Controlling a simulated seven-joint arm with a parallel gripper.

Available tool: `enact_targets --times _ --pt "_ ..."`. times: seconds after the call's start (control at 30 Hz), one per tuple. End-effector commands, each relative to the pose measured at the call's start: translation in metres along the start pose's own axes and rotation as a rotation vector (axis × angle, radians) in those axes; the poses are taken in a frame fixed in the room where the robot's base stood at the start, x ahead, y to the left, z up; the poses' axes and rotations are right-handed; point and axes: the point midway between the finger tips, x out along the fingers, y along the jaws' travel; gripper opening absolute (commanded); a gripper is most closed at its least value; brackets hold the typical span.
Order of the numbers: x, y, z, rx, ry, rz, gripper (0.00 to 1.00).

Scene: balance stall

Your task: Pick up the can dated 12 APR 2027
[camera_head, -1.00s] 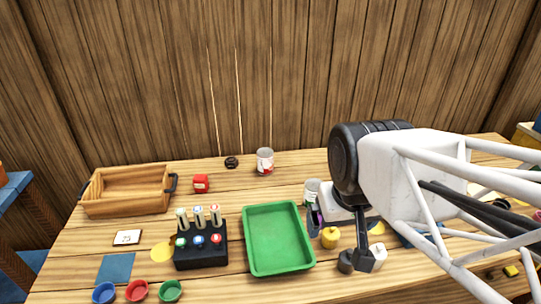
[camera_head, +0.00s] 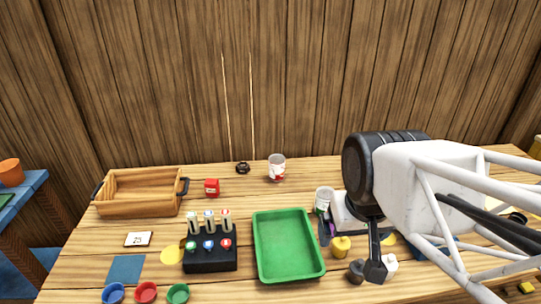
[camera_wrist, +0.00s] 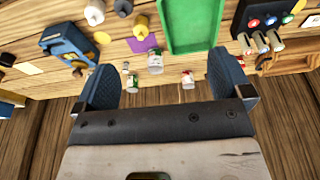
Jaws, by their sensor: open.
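A silver can with a red-and-white label (camera_head: 277,168) stands at the back of the table; it also shows in the wrist view (camera_wrist: 187,79). A second pale can (camera_head: 323,200), with some green on it, stands nearer, just left of my wrist. In the wrist view a silver-topped can (camera_wrist: 155,62) lies ahead between the fingers, with a smaller green-labelled can (camera_wrist: 131,83) beside it. No date can be read on any can. My gripper (camera_wrist: 163,78) is open and empty, above the table right of the green tray. My arm hides part of the table.
The green tray (camera_head: 259,255) is left of my gripper. A black stand (camera_head: 210,265) holds several pale tubes. A yellow weight (camera_head: 341,246) is below the gripper.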

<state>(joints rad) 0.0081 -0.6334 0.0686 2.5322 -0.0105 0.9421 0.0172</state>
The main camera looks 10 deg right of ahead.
Motion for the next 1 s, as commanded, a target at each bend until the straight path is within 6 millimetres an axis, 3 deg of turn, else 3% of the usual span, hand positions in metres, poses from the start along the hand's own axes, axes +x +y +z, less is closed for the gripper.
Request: enact_targets --times 0.57,0.77,1.0 --pt "0.001 0.001 -0.005 0.0 0.007 0.004 1.0" --pt "0.009 0.005 -0.033 -0.001 0.047 0.027 1.0" --pt "0.027 0.013 -0.095 -0.012 0.146 0.068 1.0"
